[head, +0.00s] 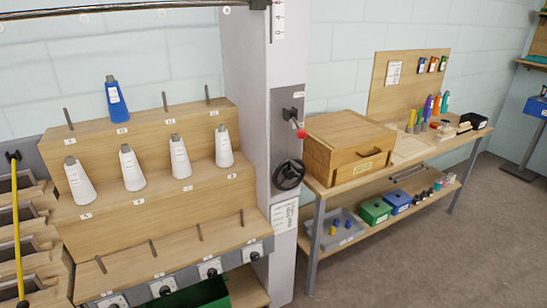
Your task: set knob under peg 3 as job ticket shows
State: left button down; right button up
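A stepped wooden rack (130,220) stands at the left. Its lowest tier has several bare pegs, among them a peg (199,232) third from the left. Along the front edge is a row of dark knobs on pale plates, including a knob (211,272) third from the left and a knob (254,255) at the right end. The peg labels and knob settings are too small to read. A printed sheet (284,216) is on the pale column and another sheet (394,73) is on the wooden board; I cannot tell which is the job ticket. Neither gripper shows.
White cones (181,157) stand on the middle tier and a blue cone (117,100) on the top. The column carries a black handwheel (289,174) and a red-tipped lever (300,133). A green bin (205,297) sits below the knobs. A workbench (360,178) stands right; floor before it is clear.

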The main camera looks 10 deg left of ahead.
aim_at(212, 272)
jog(key=i+l, duration=0.15)
jog(key=l, duration=0.2)
jog(key=i+l+u, duration=0.15)
jog(key=l, duration=0.6)
jog(key=i+l+u, duration=0.1)
jog(key=l, duration=0.3)
jog(key=i+l, duration=0.15)
jog(key=l, duration=0.25)
jog(key=u, duration=1)
